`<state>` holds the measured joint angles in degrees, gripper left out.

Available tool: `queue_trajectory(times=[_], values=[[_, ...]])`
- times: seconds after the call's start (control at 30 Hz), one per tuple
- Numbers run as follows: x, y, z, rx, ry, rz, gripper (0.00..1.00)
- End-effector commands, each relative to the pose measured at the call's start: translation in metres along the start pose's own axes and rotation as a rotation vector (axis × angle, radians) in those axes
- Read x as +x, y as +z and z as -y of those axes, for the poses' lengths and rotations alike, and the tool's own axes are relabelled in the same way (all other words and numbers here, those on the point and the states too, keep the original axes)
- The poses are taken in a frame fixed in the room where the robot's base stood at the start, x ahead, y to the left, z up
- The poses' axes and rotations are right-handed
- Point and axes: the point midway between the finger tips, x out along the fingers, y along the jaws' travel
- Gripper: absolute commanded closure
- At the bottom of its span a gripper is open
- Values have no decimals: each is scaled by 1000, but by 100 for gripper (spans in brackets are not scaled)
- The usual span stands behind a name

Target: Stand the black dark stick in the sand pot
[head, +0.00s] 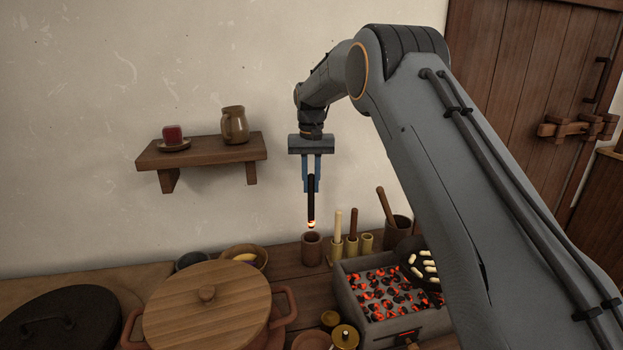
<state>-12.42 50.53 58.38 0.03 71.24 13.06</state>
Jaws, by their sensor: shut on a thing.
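My gripper (311,185) points down and is shut on the black dark stick (311,200). The stick hangs upright, with a glowing orange and white lower end. That end is just above a small reddish-brown pot (312,250), which looks like the sand pot. The stick's tip appears over the pot's mouth, near its rim; from this one view I cannot tell the exact gap. The sand inside is not clearly visible.
Right of the pot, light and brown sticks stand in small holders (351,247). A brazier of glowing coals (392,293) is in front, with a dark scoop over it. A wooden-lidded pot (207,307) stands front left. A wall shelf (202,154) holds a jug and red candle.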

Motion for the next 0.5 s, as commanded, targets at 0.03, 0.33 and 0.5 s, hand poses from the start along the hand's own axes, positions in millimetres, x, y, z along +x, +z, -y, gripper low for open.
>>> queue_trajectory(times=[0.03,0.33,0.5], values=[[7,0,-1,1,0,2,100],[34,0,-2,3,0,2,100],[48,-1,-3,3,0,1,100]])
